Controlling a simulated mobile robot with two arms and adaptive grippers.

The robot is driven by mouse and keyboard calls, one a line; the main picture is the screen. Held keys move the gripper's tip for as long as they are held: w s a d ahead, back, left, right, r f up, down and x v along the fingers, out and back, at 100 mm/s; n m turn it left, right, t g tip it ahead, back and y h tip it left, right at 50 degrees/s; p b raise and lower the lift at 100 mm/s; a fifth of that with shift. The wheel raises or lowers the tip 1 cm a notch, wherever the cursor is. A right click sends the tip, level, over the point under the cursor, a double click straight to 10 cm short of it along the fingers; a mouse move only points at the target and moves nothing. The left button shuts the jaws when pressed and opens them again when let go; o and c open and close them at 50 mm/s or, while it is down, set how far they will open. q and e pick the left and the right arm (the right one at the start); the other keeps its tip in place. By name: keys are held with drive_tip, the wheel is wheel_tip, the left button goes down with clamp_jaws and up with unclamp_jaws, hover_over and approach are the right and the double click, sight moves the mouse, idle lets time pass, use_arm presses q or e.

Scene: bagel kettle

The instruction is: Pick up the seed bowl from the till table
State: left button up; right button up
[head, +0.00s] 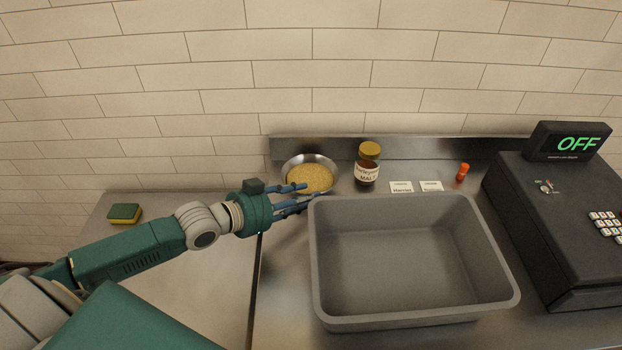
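The seed bowl is a shallow metal bowl (331,163) filled with tan seeds (309,177). It stands upright at the back left of the steel till table (283,290). My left gripper (308,194) comes in from the left, its blue fingers at the near left side of the bowl. The fingers are spread apart with a gap between them, and nothing shows between them. They overlap the bowl's near rim in the picture; I cannot tell whether they touch it. My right gripper is out of view.
A grey tub (330,270) sits close in front of the bowl. A sponge (124,213) lies on the left counter. A tiled wall rises behind.

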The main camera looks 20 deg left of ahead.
sight(324, 191)
use_arm(q)
drive_tip(key=x, duration=0.8)
drive_tip(key=shift+p, duration=0.3)
drive_tip(key=shift+s+a, duration=0.1)
drive_tip(key=shift+s, duration=0.05)
clamp_jaws()
drive_tip(key=shift+r, duration=0.25)
